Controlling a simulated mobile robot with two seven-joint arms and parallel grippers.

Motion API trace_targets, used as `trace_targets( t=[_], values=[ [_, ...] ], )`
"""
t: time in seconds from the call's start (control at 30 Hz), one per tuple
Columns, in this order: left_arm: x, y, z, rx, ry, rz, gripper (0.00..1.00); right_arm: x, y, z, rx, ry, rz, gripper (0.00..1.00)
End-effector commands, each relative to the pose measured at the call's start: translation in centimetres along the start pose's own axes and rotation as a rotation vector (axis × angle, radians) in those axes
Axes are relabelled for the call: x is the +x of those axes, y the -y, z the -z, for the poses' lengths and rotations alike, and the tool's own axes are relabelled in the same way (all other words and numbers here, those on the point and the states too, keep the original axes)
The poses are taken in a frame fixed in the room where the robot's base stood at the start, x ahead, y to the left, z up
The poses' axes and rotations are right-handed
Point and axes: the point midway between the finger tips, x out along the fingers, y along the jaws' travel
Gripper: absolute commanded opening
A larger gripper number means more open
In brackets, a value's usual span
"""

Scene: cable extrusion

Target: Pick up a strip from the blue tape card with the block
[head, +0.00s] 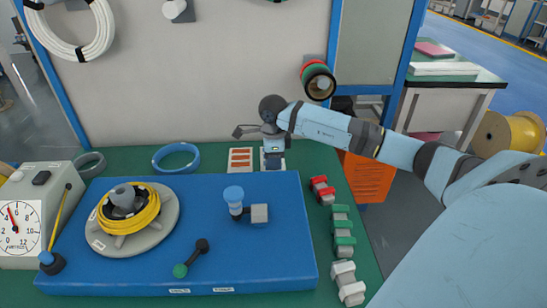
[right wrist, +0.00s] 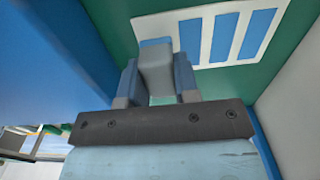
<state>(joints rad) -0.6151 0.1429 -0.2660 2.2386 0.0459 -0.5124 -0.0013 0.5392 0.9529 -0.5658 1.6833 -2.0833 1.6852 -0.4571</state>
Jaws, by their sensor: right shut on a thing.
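My right gripper (head: 272,152) points down at the back of the green table. In the right wrist view it (right wrist: 155,85) is shut on a grey block (right wrist: 156,66), one finger on each side. The blue tape card (right wrist: 202,57) is white with several parallel blue strips and lies flat on the green surface. The block's far end overlaps the card's left part in that view, with a bit of blue at its edge; I cannot tell whether they touch. In the head view the card (head: 282,158) is mostly hidden by the gripper. My left gripper is out of view.
A card with orange-red strips (head: 241,159) lies just left of my right gripper. A blue board (head: 130,275) with a yellow cable coil (head: 145,212) fills the front. Red (head: 321,188), green (head: 343,230) and white (head: 346,282) clamp-like pieces line the right edge. A panel stands behind.

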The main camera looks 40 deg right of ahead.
Motion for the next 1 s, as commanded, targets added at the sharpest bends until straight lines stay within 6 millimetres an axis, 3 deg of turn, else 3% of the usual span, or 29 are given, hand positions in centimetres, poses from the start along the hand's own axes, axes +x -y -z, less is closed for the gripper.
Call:
trace_targets(
  t=[0.03, 0.57, 1.0],
  values=[
    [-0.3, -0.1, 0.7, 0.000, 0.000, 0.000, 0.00, -1.0, 0.0, 0.0, 0.000, 0.000, 0.002, 0.08],
    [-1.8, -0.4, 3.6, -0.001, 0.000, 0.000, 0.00, -6.2, 0.0, 0.0, 0.001, -0.001, 0.001, 0.08],
    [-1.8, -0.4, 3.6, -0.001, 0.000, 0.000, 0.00, -6.4, 0.0, 0.0, 0.001, 0.000, 0.001, 0.08]
  ],
)
